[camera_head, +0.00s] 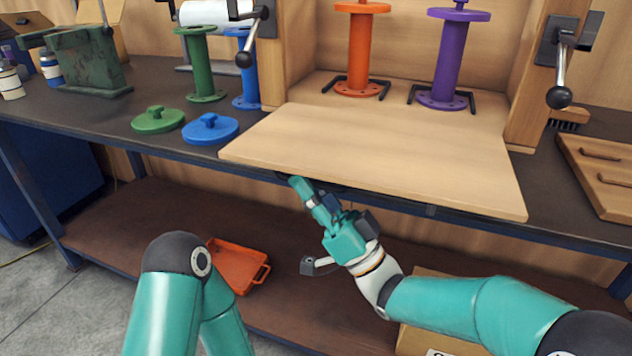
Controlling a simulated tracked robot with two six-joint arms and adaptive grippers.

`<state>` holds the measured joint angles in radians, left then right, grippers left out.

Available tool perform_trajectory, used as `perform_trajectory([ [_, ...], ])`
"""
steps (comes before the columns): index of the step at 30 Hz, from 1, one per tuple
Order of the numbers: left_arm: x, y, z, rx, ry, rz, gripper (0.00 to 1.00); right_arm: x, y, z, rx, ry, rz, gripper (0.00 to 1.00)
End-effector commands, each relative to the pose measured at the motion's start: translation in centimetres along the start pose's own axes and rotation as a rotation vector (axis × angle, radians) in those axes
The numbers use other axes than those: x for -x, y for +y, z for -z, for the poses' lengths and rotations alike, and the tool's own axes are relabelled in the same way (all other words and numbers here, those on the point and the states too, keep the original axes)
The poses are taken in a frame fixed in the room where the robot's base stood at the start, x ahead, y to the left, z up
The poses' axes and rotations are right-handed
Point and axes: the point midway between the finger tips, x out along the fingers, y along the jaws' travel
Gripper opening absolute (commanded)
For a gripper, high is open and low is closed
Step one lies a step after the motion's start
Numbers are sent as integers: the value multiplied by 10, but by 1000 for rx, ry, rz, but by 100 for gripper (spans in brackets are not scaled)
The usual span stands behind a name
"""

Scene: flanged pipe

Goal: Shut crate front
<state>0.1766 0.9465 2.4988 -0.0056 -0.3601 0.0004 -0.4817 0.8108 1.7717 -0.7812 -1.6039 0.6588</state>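The wooden crate front (380,155) is folded down flat and juts over the workbench's front edge. The crate (285,60) behind it stands open, holding an orange flanged pipe (360,50) and a purple flanged pipe (443,55) upright. My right gripper (312,195) is below the front's near edge, left of its middle, with its fingers pointing up and left. Contact with the panel and the finger gap are unclear. My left arm (180,290) shows at lower left, but its gripper is out of sight.
Clamps with black-knobbed levers (561,75) are on the crate's side posts. Green and blue lids (210,128) and flanged pipes (202,65) stand left of the crate. A wooden panel (605,170) lies right. An orange tray (238,265) sits on the lower shelf.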

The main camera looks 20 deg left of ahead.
Motion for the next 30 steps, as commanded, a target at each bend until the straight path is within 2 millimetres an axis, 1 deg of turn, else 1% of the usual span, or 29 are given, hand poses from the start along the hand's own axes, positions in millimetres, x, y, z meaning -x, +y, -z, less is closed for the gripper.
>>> perform_trajectory([
  [3,0,0,0,0,0,0,37,-5,0,0,0,0,-1,23],
  [11,0,0,0,0,0,0,37,-5,0,0,0,0,-2,23],
  [12,0,0,0,0,0,0,37,-5,0,0,0,0,-2,16],
  [15,0,0,0,0,0,0,37,-5,0,0,0,0,-2,0],
  [24,0,0,0,0,0,0,37,-5,1,0,1,0,-2,0],
  [25,1,-1,1,5,2,1,37,8,2,15,4,2,-6,0],
  [27,0,0,0,0,0,0,37,0,1,6,-1,2,-2,0],
  [30,2,1,0,0,0,0,37,-6,-1,3,-8,2,-4,0],
])
